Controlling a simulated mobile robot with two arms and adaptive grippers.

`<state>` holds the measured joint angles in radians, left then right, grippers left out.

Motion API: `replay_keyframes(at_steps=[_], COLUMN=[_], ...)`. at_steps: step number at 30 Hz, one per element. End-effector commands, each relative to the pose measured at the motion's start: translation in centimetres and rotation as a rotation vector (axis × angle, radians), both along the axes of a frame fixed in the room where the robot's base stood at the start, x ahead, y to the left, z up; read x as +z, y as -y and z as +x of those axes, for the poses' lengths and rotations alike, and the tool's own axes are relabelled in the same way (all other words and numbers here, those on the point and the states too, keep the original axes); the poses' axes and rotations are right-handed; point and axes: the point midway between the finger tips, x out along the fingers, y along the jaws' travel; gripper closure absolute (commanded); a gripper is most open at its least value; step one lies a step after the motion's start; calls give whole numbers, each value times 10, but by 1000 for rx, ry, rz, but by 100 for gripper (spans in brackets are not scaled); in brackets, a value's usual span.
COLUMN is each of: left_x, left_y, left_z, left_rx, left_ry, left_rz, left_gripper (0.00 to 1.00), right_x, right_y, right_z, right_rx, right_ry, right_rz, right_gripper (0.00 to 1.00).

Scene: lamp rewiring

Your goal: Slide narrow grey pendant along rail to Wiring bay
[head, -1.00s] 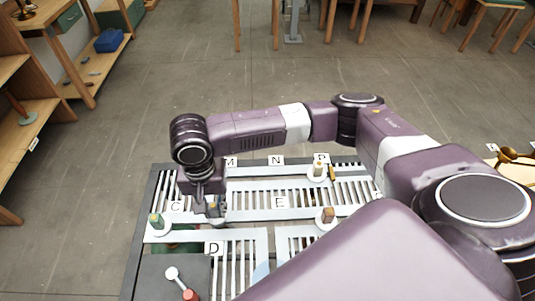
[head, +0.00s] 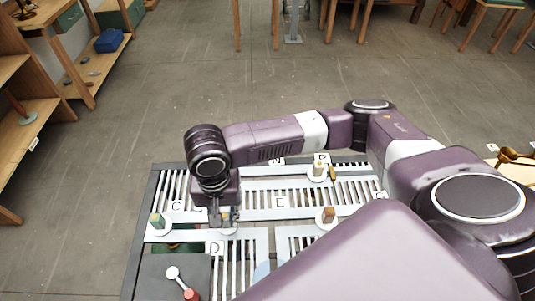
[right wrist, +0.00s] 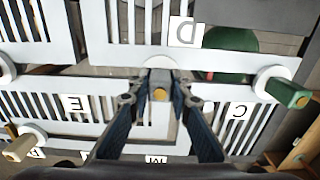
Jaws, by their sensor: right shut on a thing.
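My right gripper (head: 223,217) is shut on the grey pendant (right wrist: 160,78), which has an orange-yellow spot on its end. In the right wrist view both fingers (right wrist: 158,100) flank this pendant. Its pale round base (head: 229,230) sits on the rail panel, close to the label D (head: 214,248) and between the labels C (head: 176,206) and E (head: 281,202). In the head view the gripper mostly hides the pendant. No sign naming the Wiring bay can be read. My left gripper is not in view.
A green block pendant (head: 156,221) stands left, a brown one (head: 328,215) right, and a pale tan one (head: 318,169) at the back. A white-and-red lever (head: 182,283) lies at the front left. Light rail strips and slotted grilles cover the board.

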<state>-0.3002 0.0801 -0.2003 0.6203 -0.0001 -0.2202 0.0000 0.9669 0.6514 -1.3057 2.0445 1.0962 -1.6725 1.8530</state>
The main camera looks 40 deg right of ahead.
Motion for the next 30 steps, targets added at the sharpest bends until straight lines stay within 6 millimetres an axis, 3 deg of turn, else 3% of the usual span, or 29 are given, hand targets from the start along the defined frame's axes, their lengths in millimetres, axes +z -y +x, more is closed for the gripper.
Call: replay_keyframes(at_steps=[30], left_x=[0], left_y=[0], left_z=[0], left_rx=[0], left_ry=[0], left_rz=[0], left_gripper=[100], right_x=[-1], right_y=[88], right_z=[-53], right_rx=[-4], right_ry=[-5], right_rz=[-5], right_gripper=[100])
